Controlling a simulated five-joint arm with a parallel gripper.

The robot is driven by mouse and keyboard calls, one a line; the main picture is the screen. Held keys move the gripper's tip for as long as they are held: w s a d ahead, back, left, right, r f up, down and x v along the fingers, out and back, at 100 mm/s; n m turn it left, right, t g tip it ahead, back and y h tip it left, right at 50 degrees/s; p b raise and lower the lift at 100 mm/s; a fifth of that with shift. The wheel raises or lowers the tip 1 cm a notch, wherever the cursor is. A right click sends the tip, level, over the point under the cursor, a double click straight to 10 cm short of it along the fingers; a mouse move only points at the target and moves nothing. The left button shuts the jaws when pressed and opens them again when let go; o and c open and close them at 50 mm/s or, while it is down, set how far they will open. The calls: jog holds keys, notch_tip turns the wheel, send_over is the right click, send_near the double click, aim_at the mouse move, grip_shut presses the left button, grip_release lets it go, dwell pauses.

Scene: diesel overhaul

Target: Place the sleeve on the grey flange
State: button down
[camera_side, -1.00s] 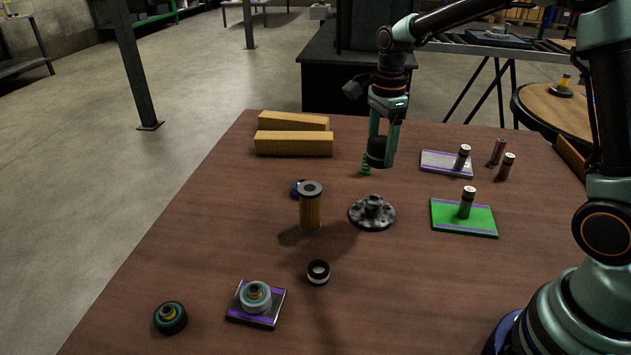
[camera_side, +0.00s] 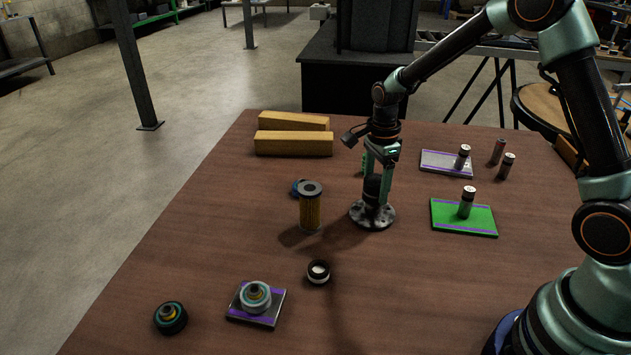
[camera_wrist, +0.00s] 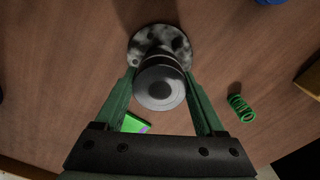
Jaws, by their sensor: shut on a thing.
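The grey flange (camera_side: 376,221), a round plate with holes and a raised hub, lies flat near the middle of the table. It also shows in the wrist view (camera_wrist: 134,45). My gripper (camera_side: 379,183) points down over it and is shut on a dark sleeve (camera_side: 371,191). In the wrist view the round end of the sleeve (camera_wrist: 159,90) sits between the green fingers (camera_wrist: 158,98), with part of the flange hidden behind it. The sleeve is roughly upright and in line with the hub. I cannot tell whether it touches the hub.
A tall yellow filter (camera_side: 310,208) stands just left of the flange. A green spring (camera_wrist: 240,107) is close by. A green pad (camera_side: 479,221) with a battery lies to the right. A black-and-white ring (camera_side: 318,272) lies in front. Wooden blocks (camera_side: 293,143) lie behind.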

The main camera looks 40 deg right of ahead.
aim_at(377, 180)
grip_release()
jog(key=shift+f, duration=0.15)
notch_tip(377, 180, up, 12)
jog(key=s+a+r+n+t, duration=0.2)
jog(key=s+r+n, duration=0.1)
jog(key=s+n, duration=0.4)
jog(key=s+a+r+n+t, duration=0.2)
jog(key=s+n, duration=0.6)
jog(key=n, duration=0.6)
jog(key=shift+s+r+t, duration=0.15)
jog(key=shift+r+t, duration=0.65)
jog(key=shift+r, duration=0.2)
jog(key=shift+a, duration=0.1)
